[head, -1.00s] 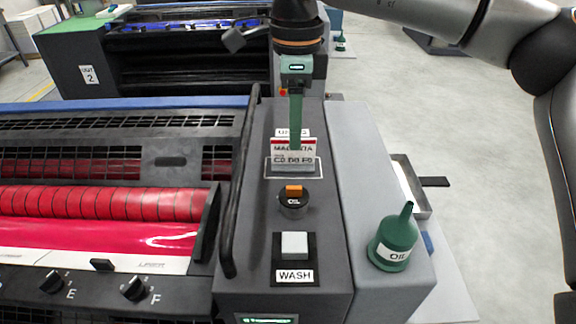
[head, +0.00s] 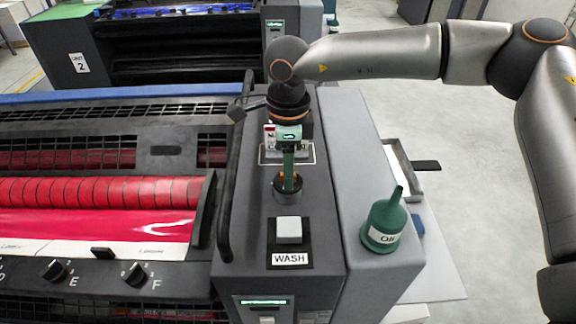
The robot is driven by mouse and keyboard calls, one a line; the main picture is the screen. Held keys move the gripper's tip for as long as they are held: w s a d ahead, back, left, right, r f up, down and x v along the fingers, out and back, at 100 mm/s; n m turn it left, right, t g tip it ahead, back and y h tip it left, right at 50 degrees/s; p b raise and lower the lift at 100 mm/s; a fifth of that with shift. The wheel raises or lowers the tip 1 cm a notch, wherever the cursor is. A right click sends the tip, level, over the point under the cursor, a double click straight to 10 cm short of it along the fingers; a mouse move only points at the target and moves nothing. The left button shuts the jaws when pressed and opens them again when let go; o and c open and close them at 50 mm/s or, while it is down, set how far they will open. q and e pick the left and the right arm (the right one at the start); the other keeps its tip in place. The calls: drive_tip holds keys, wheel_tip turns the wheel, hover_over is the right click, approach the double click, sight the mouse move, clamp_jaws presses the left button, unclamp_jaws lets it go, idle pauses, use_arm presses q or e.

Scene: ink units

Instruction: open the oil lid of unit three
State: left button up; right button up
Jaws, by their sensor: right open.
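The oil lid (head: 280,196) is a round black cap with an orange grip, on the dark top of the near press, just above the grey wash button. My right gripper (head: 289,186) points down over the lid, its green fingers at the orange grip and covering most of it. It is open. Whether the fingers touch the grip cannot be told. The lid appears closed. The card behind the lid is mostly hidden by my right gripper. My left gripper is not in view.
A green oil can (head: 385,222) stands on the grey side panel, right of the lid. The grey wash button (head: 289,229) is in front of the lid. A black handrail (head: 228,170) runs along the left. Unit 2 (head: 80,62) stands behind.

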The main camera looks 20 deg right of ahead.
clamp_jaws()
idle(0.4)
idle(0.4)
drive_tip(key=n, duration=0.2)
drive_tip(key=w+n+b, duration=0.1)
drive_tip(key=shift+f+n, duration=0.1)
drive_tip(key=shift+n, duration=0.3)
drive_tip(key=n, duration=0.2)
drive_tip(key=w+n+b, duration=0.1)
drive_tip(key=n, duration=0.1)
drive_tip(key=shift+a+n, duration=0.15)
drive_tip(key=shift+n, duration=0.15)
drive_tip(key=n, duration=0.3)
drive_tip(key=w+n, duration=0.1)
drive_tip(key=shift+a, duration=0.35)
drive_tip(key=n, duration=0.3)
drive_tip(key=a+n, duration=0.1)
drive_tip(key=n, duration=0.1)
drive_tip(key=shift+w+n, duration=0.3)
drive_tip(key=shift+a, duration=0.1)
